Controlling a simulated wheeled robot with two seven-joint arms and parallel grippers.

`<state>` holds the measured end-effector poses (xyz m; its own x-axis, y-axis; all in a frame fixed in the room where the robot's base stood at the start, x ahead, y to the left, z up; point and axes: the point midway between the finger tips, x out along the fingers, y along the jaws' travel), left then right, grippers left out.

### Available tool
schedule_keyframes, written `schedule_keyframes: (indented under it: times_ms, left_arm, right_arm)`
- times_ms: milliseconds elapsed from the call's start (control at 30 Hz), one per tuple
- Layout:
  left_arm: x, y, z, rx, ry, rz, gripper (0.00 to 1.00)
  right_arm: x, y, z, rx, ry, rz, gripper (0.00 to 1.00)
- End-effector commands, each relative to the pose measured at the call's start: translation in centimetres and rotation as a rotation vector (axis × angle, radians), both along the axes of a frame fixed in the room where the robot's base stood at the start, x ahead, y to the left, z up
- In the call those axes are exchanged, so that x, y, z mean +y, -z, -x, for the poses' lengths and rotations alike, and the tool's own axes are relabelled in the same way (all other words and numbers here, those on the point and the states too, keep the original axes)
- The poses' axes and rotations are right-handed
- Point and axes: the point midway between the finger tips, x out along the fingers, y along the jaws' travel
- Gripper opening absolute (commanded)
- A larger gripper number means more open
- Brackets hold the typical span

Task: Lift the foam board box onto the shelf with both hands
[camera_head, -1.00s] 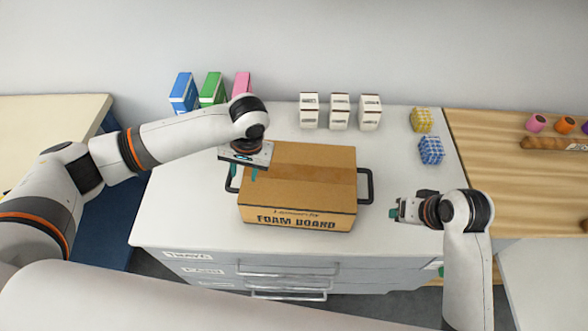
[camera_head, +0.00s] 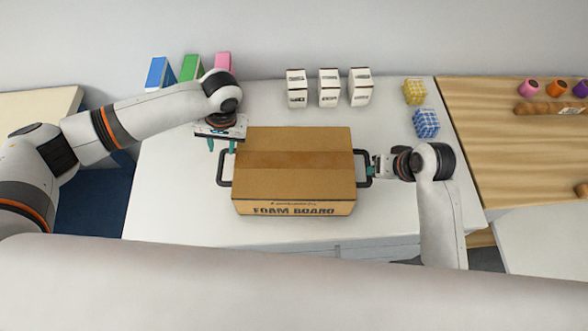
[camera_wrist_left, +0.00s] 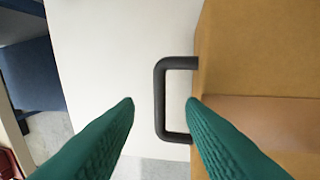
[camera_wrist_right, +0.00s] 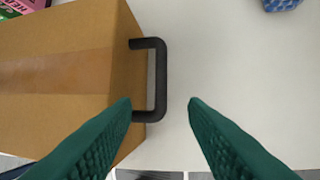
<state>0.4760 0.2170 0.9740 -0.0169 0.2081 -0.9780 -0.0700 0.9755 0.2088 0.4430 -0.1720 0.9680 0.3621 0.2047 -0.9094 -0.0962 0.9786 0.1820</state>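The brown foam board box (camera_head: 295,165) rests on the white worktop (camera_head: 175,215), its printed side toward me. It has a black handle on each end: the left handle (camera_head: 223,170) and the right handle (camera_head: 362,168). My left gripper (camera_head: 222,146) is open above the left handle. In the left wrist view that handle (camera_wrist_left: 159,100) shows between the spread fingers (camera_wrist_left: 160,101). My right gripper (camera_head: 376,167) is at the right handle. In the right wrist view its fingers (camera_wrist_right: 160,103) are spread, with the handle (camera_wrist_right: 161,80) between them, nearer the left finger. No shelf is recognisable.
Small white cartons (camera_head: 329,87) stand behind the box. Blue, green (camera_head: 191,67) and pink boxes stand at the back left. Yellow (camera_head: 414,91) and blue (camera_head: 426,123) patterned blocks lie at the right. A wooden worktop (camera_head: 510,150) adjoins on the right.

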Motion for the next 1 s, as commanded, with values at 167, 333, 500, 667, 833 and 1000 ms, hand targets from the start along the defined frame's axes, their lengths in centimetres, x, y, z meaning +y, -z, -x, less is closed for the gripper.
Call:
schedule_keyframes:
  times_ms: [167, 333, 500, 667, 833, 1000]
  left_arm:
    - [0.8, 3.6, 0.1, 0.002, -0.001, -0.002, 0.36]
    - [1.4, 6.3, 0.2, 0.001, 0.000, -0.002, 0.36]
    - [1.7, 7.9, 0.2, 0.001, 0.001, -0.001, 0.36]
    - [1.8, 8.4, 0.2, 0.000, 0.001, 0.001, 0.36]
    - [1.8, 8.5, 0.2, 0.000, 0.001, 0.000, 0.36]
    - [1.8, 8.4, 0.2, 0.000, 0.001, 0.000, 0.20]
  right_arm:
    - [0.8, 3.4, -1.3, 0.004, 0.000, -0.001, 0.40]
    - [1.3, 5.8, -2.3, 0.002, -0.001, 0.001, 0.40]
    - [1.7, 7.3, -2.9, 0.001, 0.000, 0.000, 0.40]
    - [1.8, 7.8, -3.1, -0.001, -0.001, 0.000, 0.40]
    - [1.8, 7.8, -3.1, -0.001, -0.001, 0.000, 0.40]
    - [1.7, 7.8, -3.1, -0.001, -0.001, 0.000, 0.23]
